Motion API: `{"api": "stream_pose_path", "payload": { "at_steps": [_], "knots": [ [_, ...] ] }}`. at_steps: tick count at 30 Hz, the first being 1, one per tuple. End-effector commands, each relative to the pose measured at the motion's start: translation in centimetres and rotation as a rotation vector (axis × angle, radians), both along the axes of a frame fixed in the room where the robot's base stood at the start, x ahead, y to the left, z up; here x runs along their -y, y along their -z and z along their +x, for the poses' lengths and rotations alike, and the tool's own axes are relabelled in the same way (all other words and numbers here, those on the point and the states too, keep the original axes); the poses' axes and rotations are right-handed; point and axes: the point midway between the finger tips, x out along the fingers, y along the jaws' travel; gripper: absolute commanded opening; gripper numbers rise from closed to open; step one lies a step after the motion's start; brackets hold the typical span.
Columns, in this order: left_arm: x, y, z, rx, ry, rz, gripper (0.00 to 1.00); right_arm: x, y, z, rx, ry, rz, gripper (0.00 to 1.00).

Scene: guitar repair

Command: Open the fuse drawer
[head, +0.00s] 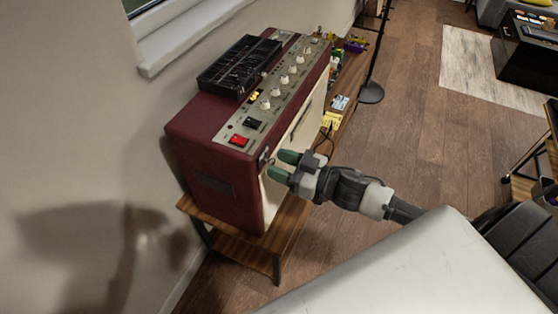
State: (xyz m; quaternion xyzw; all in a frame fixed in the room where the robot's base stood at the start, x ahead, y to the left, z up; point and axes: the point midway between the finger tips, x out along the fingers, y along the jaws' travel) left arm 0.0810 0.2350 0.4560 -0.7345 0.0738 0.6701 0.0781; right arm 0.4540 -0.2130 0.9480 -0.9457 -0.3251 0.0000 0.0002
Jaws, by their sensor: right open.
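A dark red amplifier (198,167) stands on a wooden shelf at the left centre, with a row of pale knobs and switches on its top panel (243,124). My right gripper (280,166) has green fingertips and is at the near front corner of the amplifier, beside a small metal fitting (264,157) that may be the fuse drawer. The gripper is open with nothing seen between its fingers. I cannot tell whether it touches the fitting. My left gripper is not in view.
A black box (240,66) lies on top of the amplifier. The wooden shelf (285,235) runs back along the wall, holding small yellow items (332,121). A black stand (371,93) rises behind. Open wooden floor (415,150) lies to the right.

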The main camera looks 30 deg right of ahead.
Motion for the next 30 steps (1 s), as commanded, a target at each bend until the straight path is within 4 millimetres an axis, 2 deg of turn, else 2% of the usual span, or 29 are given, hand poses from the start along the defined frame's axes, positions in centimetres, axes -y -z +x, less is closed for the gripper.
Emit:
{"api": "stream_pose_path", "payload": {
  "at_steps": [11, 12, 21, 30],
  "knots": [
    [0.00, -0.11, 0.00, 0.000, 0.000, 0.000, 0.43, -0.43, 0.04, 0.53, -0.001, 0.000, -0.001, 0.45],
    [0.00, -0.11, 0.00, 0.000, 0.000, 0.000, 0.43, -0.43, 0.03, 0.53, -0.001, 0.000, -0.001, 0.43],
    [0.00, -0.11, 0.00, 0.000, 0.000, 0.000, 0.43, -0.41, 0.02, 0.51, 0.000, 0.000, 0.000, 0.00],
    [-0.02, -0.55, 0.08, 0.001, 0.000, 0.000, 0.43, -0.01, -0.02, -0.05, -0.004, 0.000, -0.001, 0.00]
  ]
}}
